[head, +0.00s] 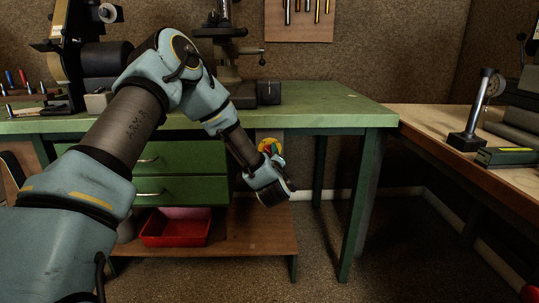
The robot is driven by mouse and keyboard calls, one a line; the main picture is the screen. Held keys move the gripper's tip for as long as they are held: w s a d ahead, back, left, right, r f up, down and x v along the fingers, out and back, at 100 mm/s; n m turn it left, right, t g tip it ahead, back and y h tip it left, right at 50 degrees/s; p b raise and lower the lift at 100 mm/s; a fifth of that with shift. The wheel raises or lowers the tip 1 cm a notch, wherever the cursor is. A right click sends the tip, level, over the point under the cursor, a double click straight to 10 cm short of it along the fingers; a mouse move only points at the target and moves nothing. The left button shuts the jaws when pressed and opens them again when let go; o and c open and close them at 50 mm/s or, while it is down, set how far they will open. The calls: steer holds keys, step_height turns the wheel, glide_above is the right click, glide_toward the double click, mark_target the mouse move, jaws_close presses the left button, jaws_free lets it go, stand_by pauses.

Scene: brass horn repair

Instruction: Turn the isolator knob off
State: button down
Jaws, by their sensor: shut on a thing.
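The isolator knob (267,147) shows as a small patch of red and yellow on a pale box (264,134) under the green bench top. My gripper (275,157) is at the knob, mostly hidden behind my own wrist, and is shut on it. The fingers and most of the knob are covered, so the angle the knob is turned to cannot be read.
The green bench (330,116) has drawers (180,160) left of the knob and a leg (357,200) to its right. A red tray (176,228) lies on the low shelf (250,232). A wooden bench (440,122) stands at right. Floor between is clear.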

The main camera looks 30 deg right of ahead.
steer(key=c, duration=0.8)
jaws_free()
steer(key=v, duration=1)
steer(key=shift+s+a+b, duration=0.2)
steer(key=shift+s+b, duration=0.15)
